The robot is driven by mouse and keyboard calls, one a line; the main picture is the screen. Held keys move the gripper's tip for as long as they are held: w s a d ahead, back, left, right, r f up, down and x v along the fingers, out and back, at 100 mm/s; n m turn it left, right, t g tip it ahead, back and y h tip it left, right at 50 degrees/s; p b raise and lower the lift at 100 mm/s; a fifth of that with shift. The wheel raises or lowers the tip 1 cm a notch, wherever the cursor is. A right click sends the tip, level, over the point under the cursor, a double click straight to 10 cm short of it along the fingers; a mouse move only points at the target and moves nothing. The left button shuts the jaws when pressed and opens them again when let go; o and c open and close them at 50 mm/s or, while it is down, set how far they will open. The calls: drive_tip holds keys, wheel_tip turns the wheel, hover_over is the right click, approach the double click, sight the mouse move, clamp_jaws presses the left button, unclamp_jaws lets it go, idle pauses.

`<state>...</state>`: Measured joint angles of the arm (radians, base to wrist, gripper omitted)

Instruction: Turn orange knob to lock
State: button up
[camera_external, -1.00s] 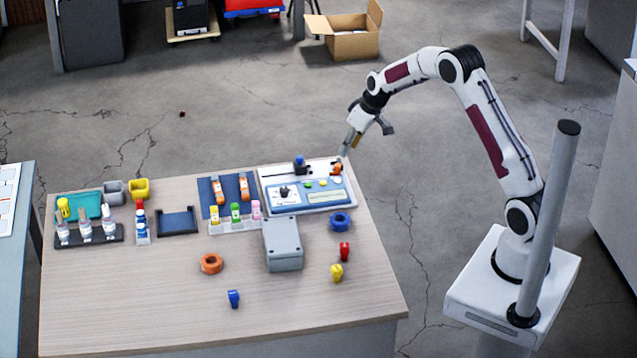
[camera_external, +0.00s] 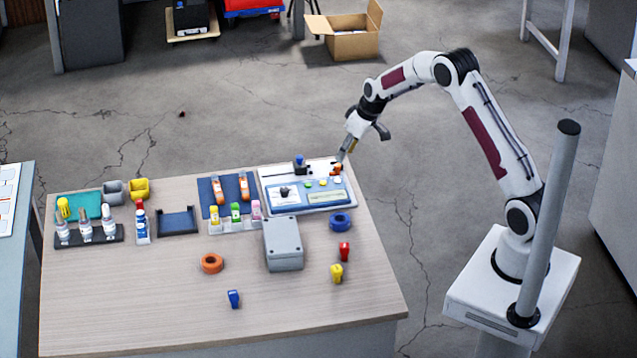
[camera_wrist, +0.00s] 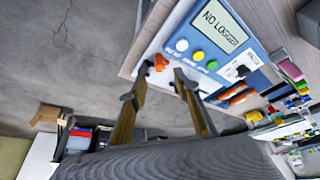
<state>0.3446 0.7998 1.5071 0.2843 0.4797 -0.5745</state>
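The orange knob (camera_external: 336,169) is at the right rear corner of the white panel board (camera_external: 325,206) on the table. In the wrist view the knob (camera_wrist: 161,62) shows ahead of and between my two fingertips. My gripper (camera_external: 345,157) points down at the knob from above. In the wrist view my gripper (camera_wrist: 162,76) is open, with one finger on each side of the knob and visible gaps. I cannot tell whether a fingertip touches it. The panel's display (camera_wrist: 219,27) reads "NO LOGGER".
A blue-topped part (camera_external: 300,164) stands on the board left of the knob. Coloured buttons (camera_wrist: 198,56) lie close beside the knob. A grey box (camera_external: 283,246), a blue ring (camera_external: 340,222) and a vial rack (camera_external: 235,226) are in front. Beyond the table's back edge is open floor.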

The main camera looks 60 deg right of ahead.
sight(337, 166)
drive_tip(key=shift+x, duration=2.65)
clamp_jaws()
